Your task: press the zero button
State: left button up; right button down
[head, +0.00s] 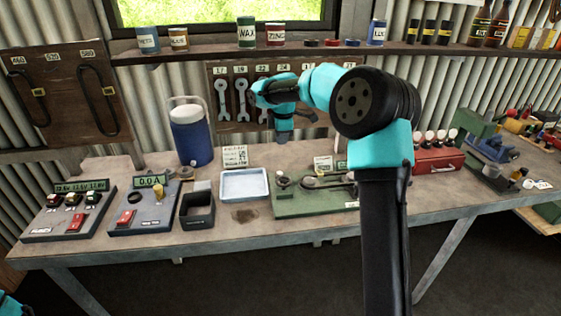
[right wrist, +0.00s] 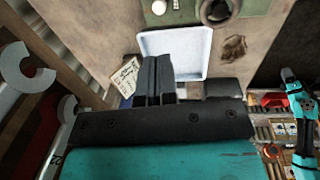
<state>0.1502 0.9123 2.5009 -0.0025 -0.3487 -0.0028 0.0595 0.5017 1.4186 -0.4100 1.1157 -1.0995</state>
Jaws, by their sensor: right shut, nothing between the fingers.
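The panel with a 0.0 A display (head: 150,184) stands on the bench at the left. It carries a black round button or knob (head: 135,198), a yellow part (head: 158,195) and a red switch (head: 125,217); I cannot read which is marked zero. My right gripper (head: 281,138) hangs over the back of the bench, right of this panel and well apart from it. In the right wrist view its fingers (right wrist: 158,75) are together and empty, seen against the white tray. A teal part of my left arm shows at the right wrist view's right side; its fingers are not clear.
A white tray (head: 244,184), a black open box (head: 197,209) and a blue jug (head: 191,135) stand near the panel. A three-display panel (head: 72,212) is at far left. A green board (head: 315,195) with tools lies right of the tray. Wrenches (head: 222,100) hang behind my gripper.

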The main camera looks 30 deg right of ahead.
aim_at(280, 174)
jog(key=f, duration=0.4)
jog(key=w+f, duration=0.1)
jog(key=f, duration=0.8)
jog(key=shift+w+d+f, duration=0.15)
jog(key=shift+w+f, duration=0.1)
jog(key=shift+f, duration=0.15)
jog(key=shift+s+f, duration=0.1)
jog(key=shift+f, duration=1.1)
notch_tip(280, 174, up, 15)
jog(key=s, duration=0.1)
jog(key=shift+s+a, duration=0.1)
jog(key=shift+a, duration=0.1)
